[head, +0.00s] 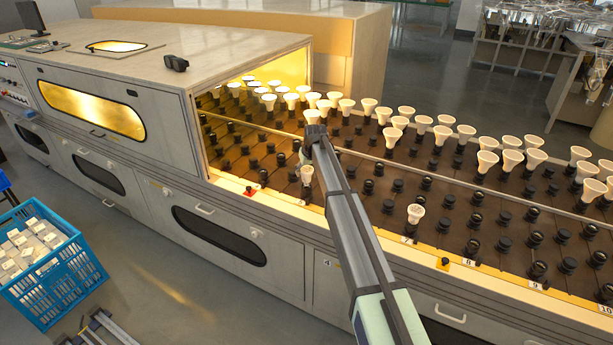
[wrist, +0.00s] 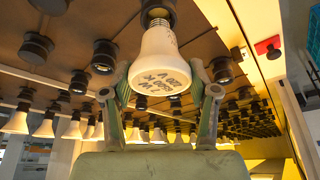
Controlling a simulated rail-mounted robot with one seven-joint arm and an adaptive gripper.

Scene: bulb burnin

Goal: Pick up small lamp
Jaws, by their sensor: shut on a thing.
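In the wrist view, a small white lamp (wrist: 166,62) with printed markings sits between the two fingers of my gripper (wrist: 160,78), which is shut on its wide body. The lamp's metal base meets a dark socket (wrist: 158,12); I cannot tell whether it is still seated in it. In the head view the same lamp (head: 307,174) shows as a small white shape at the front edge of the socket bed, just outside the oven opening. My gripper (head: 303,161) is there too, partly hidden by my arm.
Many white lamps (head: 487,159) stand in the back rows of the socket bed. Another small lamp (head: 416,213) stands alone near the front. Many sockets are empty. A red button (head: 250,190) and a yellow-based button (head: 443,263) sit on the front edge. A blue crate (head: 60,280) stands on the floor.

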